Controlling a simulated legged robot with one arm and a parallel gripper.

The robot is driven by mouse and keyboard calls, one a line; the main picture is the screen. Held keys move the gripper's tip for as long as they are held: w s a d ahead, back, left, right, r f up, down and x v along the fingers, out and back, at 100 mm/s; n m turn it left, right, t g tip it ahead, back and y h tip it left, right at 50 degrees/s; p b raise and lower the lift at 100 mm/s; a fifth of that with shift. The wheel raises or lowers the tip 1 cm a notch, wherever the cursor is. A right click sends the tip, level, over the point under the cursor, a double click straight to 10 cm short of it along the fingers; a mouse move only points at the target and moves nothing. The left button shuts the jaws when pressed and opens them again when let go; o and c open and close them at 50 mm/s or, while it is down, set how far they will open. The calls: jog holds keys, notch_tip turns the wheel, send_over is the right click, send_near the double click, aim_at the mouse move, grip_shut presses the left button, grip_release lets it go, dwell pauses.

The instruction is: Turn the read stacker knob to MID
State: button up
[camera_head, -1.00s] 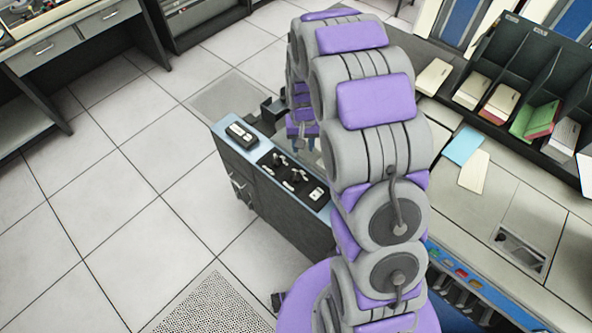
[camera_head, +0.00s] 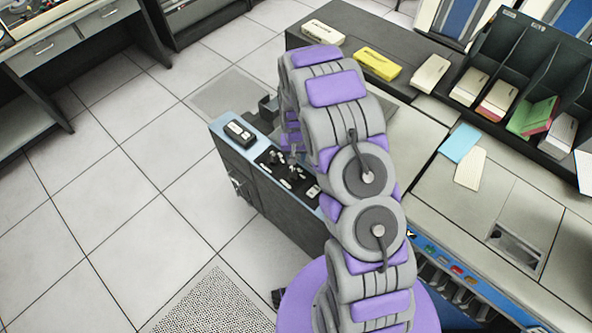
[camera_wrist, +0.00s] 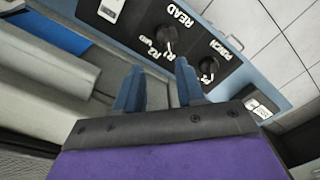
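The read stacker knob (camera_wrist: 165,38) is a black knob on a black panel in the wrist view, beside the white READ label, which appears inverted. Small markings sit around it, including R2 and what looks like MID. A second black knob (camera_wrist: 208,68), by the PUNCH label, is to its right. My gripper (camera_wrist: 158,66) is open, with its two blue-grey fingers apart and nothing between them. The fingertips point toward the READ knob and appear just short of it; contact cannot be told. In the head view the control panel (camera_head: 270,158) is partly covered by my arm.
The card machine deck (camera_head: 430,200) lies to the right, with a black sorter rack (camera_head: 520,75) and card decks, including a yellow one (camera_head: 377,64). Tiled floor (camera_head: 110,190) is clear at left.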

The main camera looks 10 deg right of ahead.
aim_at(292, 173)
jog(key=a+f, duration=0.1)
jog(key=f, duration=0.1)
jog(key=a+f, duration=0.1)
jog(key=f, duration=0.1)
jog(key=a+f, duration=0.1)
jog(key=f, duration=0.1)
jog(key=shift+s+f, duration=0.1)
jog(key=shift+s, duration=0.05)
jog(key=shift+d+f, duration=0.85)
jog(key=shift+f, duration=0.3)
jog(key=shift+d+f, duration=0.25)
jog(key=shift+d, duration=0.15)
jog(key=shift+a, duration=0.75)
jog(key=shift+c, duration=0.3)
jog(key=shift+a, duration=0.2)
jog(key=shift+c, duration=0.7)
jog(key=shift+a, duration=0.1)
jog(key=shift+c, duration=0.7)
jog(key=shift+d, duration=0.65)
grip_shut()
jog(key=shift+a, duration=0.15)
